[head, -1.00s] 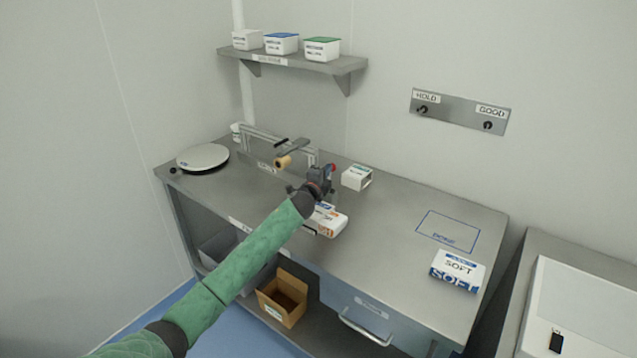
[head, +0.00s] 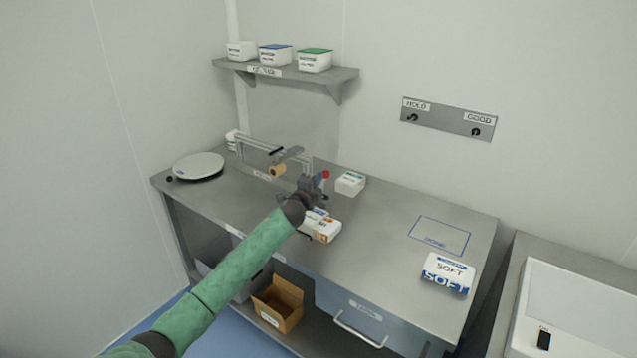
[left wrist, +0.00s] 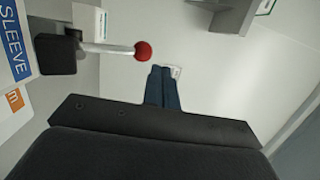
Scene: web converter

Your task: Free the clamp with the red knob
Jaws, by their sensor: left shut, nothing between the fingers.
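The clamp's red knob (left wrist: 143,50) is a round ball at the end of a pale metal lever (left wrist: 105,48) in the left wrist view. The lever runs left to a dark block (left wrist: 56,54). The red knob also shows in the head view (head: 325,175), just beside my left gripper (head: 313,184). In the left wrist view my left gripper (left wrist: 163,72) has its dark blue fingers shut with nothing between them. The fingertips are to the right of the knob and apart from it in that picture; the depth between them is hard to judge. My right gripper is not in view.
A metal frame with a tan roller (head: 278,171) stands left of my gripper. A white and orange box (head: 322,228) lies below the gripper, and a small white box (head: 350,183) stands to its right. The bench top (head: 385,215) further right is mostly clear.

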